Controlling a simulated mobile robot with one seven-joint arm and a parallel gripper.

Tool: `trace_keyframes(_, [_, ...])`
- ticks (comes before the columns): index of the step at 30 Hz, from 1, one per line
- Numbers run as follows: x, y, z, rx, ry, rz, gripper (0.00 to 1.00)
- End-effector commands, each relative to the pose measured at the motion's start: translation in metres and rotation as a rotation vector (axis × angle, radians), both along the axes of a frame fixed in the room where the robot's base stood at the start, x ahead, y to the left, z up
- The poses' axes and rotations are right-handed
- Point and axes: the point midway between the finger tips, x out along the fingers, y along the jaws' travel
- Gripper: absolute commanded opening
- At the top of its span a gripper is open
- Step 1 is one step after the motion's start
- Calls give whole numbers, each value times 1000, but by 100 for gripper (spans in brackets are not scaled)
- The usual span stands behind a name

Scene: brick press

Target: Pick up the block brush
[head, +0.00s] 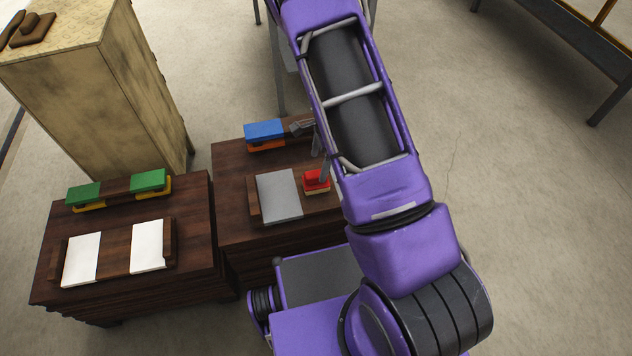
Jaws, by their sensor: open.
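A small red block (316,177) with a pale yellowish lower layer sits on the right dark wooden table (233,205), beside a grey plate (279,196). It may be the block brush, but I cannot tell for certain. A blue block with an orange lower layer (264,133) lies at the back of the same table. My gripper (320,158) is open, mostly hidden behind my purple arm, with grey finger parts showing just above and behind the red block. I cannot tell whether they touch it.
A left dark table (196,226) holds two green-and-yellow blocks (148,181) and two white plates (82,259). A tall worn cabinet (110,90) stands behind it. Another table (575,40) is at the far right. The floor on the right is clear.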

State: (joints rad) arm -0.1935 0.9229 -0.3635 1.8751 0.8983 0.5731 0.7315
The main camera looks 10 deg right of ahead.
Motion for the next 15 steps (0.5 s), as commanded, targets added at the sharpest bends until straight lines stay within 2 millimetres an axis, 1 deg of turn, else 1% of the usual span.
trace_keyframes(1, [-1,1,-11,-1,2,-1,100])
trace_keyframes(3, [0,3,-20,0,0,0,100])
trace_keyframes(11, [-1,6,-38,-1,0,0,100])
trace_keyframes(15, [-4,13,-60,0,2,1,100])
